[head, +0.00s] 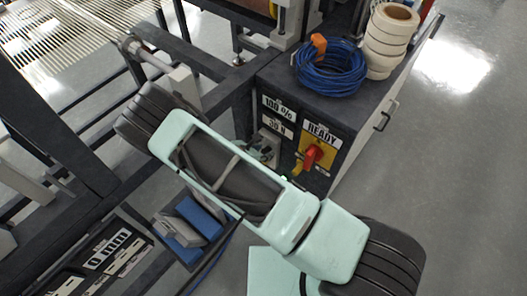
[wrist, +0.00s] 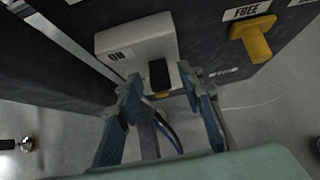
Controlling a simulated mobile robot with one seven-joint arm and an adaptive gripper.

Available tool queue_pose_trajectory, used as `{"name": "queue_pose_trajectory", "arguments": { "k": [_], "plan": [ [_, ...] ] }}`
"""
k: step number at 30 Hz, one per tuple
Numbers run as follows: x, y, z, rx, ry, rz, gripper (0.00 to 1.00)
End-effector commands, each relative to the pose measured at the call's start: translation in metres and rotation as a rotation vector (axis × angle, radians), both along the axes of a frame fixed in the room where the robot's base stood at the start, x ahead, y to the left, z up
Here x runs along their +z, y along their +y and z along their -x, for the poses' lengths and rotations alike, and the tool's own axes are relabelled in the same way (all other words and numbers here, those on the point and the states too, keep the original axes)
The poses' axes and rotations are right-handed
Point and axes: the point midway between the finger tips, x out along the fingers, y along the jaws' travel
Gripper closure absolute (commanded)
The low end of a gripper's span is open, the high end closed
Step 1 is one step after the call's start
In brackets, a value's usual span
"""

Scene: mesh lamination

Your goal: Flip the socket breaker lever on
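The socket breaker is a white box (wrist: 138,44) on the dark cabinet side in the wrist view, with an "ON" label. Its black lever (wrist: 158,74) sticks out toward the camera. My gripper (wrist: 159,88) is open, with one blue-grey finger to the left of the lever and one to the right. The lever lies between the fingertips with visible gaps; I cannot tell whether they reach its depth.
A yellow handle (wrist: 251,40) near a "FREE" label sits to the right of the box. The head view shows a red knob (head: 312,156) on a yellow plate. A blue cable coil (head: 331,70) and white tape rolls (head: 389,42) stand on the cabinet. Machine frame bars lie left.

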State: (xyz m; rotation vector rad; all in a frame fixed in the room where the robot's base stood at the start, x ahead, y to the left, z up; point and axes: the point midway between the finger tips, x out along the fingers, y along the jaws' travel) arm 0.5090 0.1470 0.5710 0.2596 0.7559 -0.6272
Motion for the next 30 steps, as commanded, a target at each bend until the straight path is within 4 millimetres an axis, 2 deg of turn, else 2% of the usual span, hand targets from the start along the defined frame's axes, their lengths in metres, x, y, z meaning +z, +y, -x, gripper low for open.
{"name": "queue_pose_trajectory", "arguments": {
  "k": [9, 19, 30],
  "plan": [
    [-0.0021, -0.0013, -0.0022, 0.001, 0.000, -0.001, 0.65],
    [-0.0021, -0.0012, -0.0020, 0.001, 0.000, -0.001, 1.00],
    [0.0035, -0.0039, -0.0046, -0.005, 0.080, -0.063, 1.00]
  ]
}}
